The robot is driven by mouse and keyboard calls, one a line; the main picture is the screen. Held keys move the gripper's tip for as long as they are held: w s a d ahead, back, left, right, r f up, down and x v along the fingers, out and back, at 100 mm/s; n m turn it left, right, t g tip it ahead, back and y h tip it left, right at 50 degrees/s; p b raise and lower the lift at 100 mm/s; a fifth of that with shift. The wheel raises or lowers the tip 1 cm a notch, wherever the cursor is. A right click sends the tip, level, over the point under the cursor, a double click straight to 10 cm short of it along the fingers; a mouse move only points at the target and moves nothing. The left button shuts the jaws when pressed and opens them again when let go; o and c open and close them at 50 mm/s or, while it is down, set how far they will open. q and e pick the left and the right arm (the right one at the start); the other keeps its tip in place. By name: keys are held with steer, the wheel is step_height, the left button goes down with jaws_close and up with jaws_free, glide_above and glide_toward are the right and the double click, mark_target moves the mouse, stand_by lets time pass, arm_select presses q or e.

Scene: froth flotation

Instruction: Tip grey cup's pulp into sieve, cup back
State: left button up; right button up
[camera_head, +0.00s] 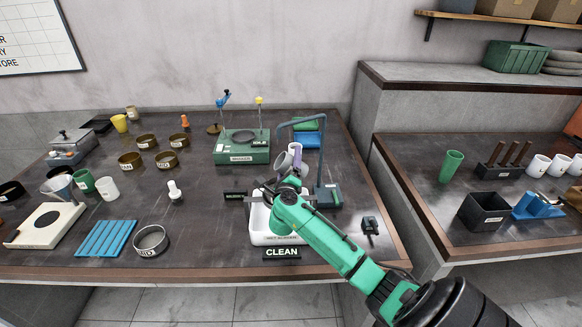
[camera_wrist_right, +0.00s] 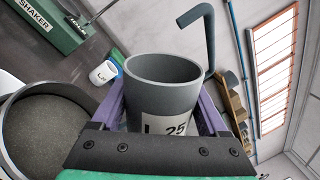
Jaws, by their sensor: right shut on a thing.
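The grey cup (camera_head: 284,162) is held in my right gripper (camera_head: 293,172), above the white wet-screen tray (camera_head: 262,239). In the right wrist view the cup (camera_wrist_right: 165,90) sits between the purple fingers, its open mouth visible and a label with "25" on its side. I see no pulp in the visible part of its inside. A round metal sieve (camera_wrist_right: 8,100) with dark grey material in it lies at the left of that view, beside and below the cup. In the head view my arm largely hides the sieve. My left gripper is out of view.
A blue-grey bent pipe stand (camera_head: 322,165) rises right beside the gripper. The green shaker (camera_head: 240,155) stands behind. A round steel pan (camera_head: 151,241), a blue rack (camera_head: 105,238) and several brass sieves (camera_head: 130,160) are to the left. The table between them is partly clear.

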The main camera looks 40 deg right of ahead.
steer(key=shift+s+f+m+b, duration=0.15)
steer(key=shift+s+m+b, duration=0.1)
steer(key=shift+m+b, duration=0.35)
steer(key=shift+s+f+m+b, duration=0.2)
steer(key=shift+m+b, duration=0.25)
steer(key=shift+m, duration=0.15)
steer(key=shift+s+a+m+g+b, duration=0.1)
steer(key=shift+m+g+b, duration=0.15)
steer(key=shift+m+b, duration=0.3)
steer(key=shift+s+a+m+g+b, duration=0.1)
steer(key=shift+m+g+b, duration=0.2)
steer(key=shift+m, duration=0.35)
steer(key=shift+w+f+m, duration=0.1)
steer(key=shift+w+m, duration=0.1)
steer(key=shift+m, duration=0.9)
steer(key=shift+w+a+f+m+g, duration=0.15)
steer(key=shift+w+m+g, duration=0.1)
steer(key=shift+m, duration=0.85)
steer(key=shift+w+a+m, duration=0.15)
steer(key=shift+m, duration=0.45)
steer(key=shift+a+m+g, duration=0.15)
steer(key=shift+m+g, duration=0.15)
steer(key=shift+m, duration=0.2)
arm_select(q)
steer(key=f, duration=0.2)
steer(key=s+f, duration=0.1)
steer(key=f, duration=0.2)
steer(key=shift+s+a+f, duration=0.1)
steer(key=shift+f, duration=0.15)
